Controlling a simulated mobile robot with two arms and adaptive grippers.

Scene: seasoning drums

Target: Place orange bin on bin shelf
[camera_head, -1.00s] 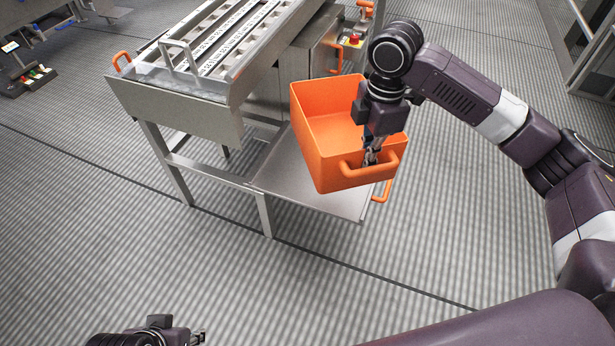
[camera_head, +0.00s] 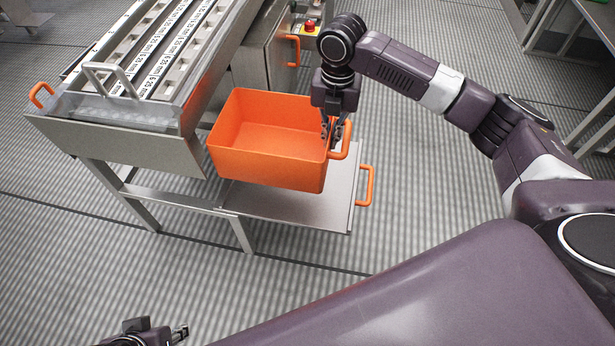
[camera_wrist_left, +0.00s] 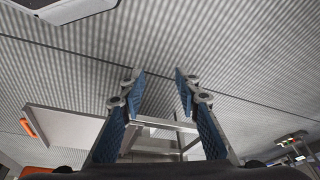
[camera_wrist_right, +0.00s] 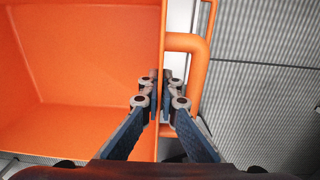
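The orange bin (camera_head: 265,165) is upright, empty as far as I can see, and over the flat metal bin shelf (camera_head: 290,208). A gap or contact between its bottom and the shelf cannot be told. My right gripper (camera_head: 335,130) is shut on the bin's right wall beside its handle; the right wrist view shows the fingers (camera_wrist_right: 160,90) close together at the wall (camera_wrist_right: 163,50), between the bin's inside and the handle. My left gripper (camera_head: 181,333) is far from the bin, at the bottom of the head view. Its fingers (camera_wrist_left: 158,75) are apart and empty in the left wrist view.
The shelf's orange handle (camera_head: 367,186) sticks out on the right. The steel machine table (camera_head: 115,140) stands close to the bin's left side. Behind is a cabinet with an orange handle (camera_head: 293,50) and a red button (camera_head: 310,24). The front floor is clear.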

